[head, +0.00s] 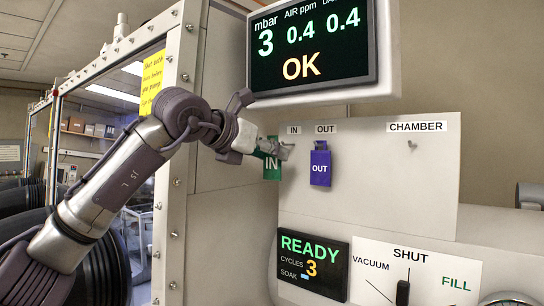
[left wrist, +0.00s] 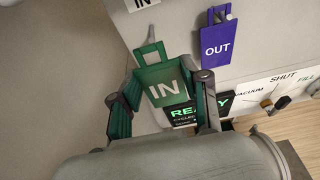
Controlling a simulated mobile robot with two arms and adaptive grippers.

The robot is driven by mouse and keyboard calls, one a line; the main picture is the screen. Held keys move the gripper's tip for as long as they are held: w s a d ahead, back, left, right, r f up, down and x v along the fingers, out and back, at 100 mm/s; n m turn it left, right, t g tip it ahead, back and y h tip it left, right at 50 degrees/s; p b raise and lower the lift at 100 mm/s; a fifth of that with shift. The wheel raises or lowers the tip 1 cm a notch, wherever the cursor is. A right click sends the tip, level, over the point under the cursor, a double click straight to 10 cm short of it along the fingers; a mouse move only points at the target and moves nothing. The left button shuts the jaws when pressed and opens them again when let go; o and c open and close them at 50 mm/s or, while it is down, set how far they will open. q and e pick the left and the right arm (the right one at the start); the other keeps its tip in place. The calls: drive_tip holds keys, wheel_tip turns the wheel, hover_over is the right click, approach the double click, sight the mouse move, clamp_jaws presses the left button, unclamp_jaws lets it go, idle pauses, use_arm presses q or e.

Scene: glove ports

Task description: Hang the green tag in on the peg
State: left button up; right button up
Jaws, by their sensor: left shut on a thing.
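The green tag (head: 272,168) marked IN is held by my left gripper (head: 272,148) in front of the pale panel, just left of and below the IN label. In the left wrist view the green tag (left wrist: 162,86) sits between the two fingers of my left gripper (left wrist: 168,82), with its open loop pointing up toward the panel. The peg under the IN label is hard to make out behind the fingers. I cannot tell whether the loop is around it. My right gripper is in neither view.
A purple OUT tag (head: 320,166) hangs on the peg to the right, close to my gripper. A bare peg (head: 412,144) is under the CHAMBER label. A monitor (head: 312,45) juts out above. A READY display (head: 312,264) and a dial panel (head: 415,275) are below.

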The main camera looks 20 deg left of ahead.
sight(271, 160)
use_arm(q)
drive_tip(key=shift+s+a+r+b, duration=0.1)
drive_tip(key=shift+s+a+b, duration=0.2)
drive_tip(key=shift+s, duration=0.45)
drive_tip(key=shift+s+a+f+b, duration=0.1)
drive_tip(key=shift+s+a+b, duration=0.15)
drive_tip(key=shift+s+b, duration=0.35)
drive_tip(key=shift+s+a+r+b, duration=0.1)
drive_tip(key=shift+s+a+b, duration=0.15)
drive_tip(key=shift+s, duration=0.6)
